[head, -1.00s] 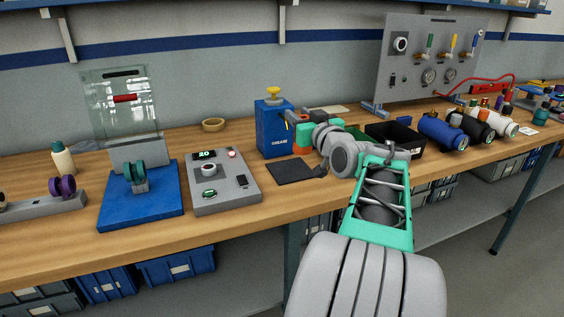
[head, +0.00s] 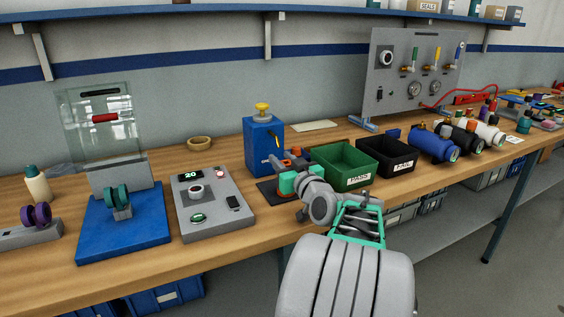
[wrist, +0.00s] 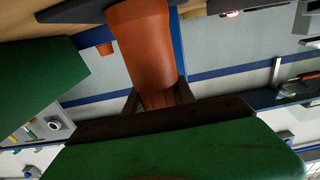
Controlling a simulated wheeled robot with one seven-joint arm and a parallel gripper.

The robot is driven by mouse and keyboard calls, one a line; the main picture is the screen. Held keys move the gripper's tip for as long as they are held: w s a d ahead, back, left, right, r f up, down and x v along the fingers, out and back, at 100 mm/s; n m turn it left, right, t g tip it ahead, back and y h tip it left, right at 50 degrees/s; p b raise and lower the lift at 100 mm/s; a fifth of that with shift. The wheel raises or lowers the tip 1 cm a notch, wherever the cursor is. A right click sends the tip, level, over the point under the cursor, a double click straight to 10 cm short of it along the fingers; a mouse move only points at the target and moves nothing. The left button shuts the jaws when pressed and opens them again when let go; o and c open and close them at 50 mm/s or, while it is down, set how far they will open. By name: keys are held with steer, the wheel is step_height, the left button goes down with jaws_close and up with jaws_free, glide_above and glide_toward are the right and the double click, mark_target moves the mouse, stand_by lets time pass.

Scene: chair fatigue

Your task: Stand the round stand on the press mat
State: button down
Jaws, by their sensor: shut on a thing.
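An orange round tapered piece, which looks like the round stand, shows in the wrist view (wrist: 145,45). My gripper is shut on its narrow end, between two dark fingers (wrist: 157,100). In the head view my gripper (head: 287,168) is in front of the blue grease press, over or close to the dark press mat (head: 266,189). My arm hides much of the mat. I cannot tell whether the stand touches it.
The blue grease press (head: 263,145) with a yellow knob stands just behind. A green bin (head: 345,165) and a black bin (head: 388,158) stand close on the right. A grey panel box (head: 213,205) lies to the left. A wooden ring (head: 200,143) sits farther back.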

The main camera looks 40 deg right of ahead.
steer(key=shift+r, duration=0.15)
steer(key=c, duration=1)
jaws_free()
steer(key=shift+f, duration=0.2)
steer(key=shift+c, duration=0.2)
steer(key=shift+r, duration=0.15)
steer(key=shift+s+a, duration=0.1)
steer(key=shift+s, duration=0.2)
steer(key=b+v, duration=0.1)
steer(key=v, duration=1)
steer(key=shift+s, duration=0.2)
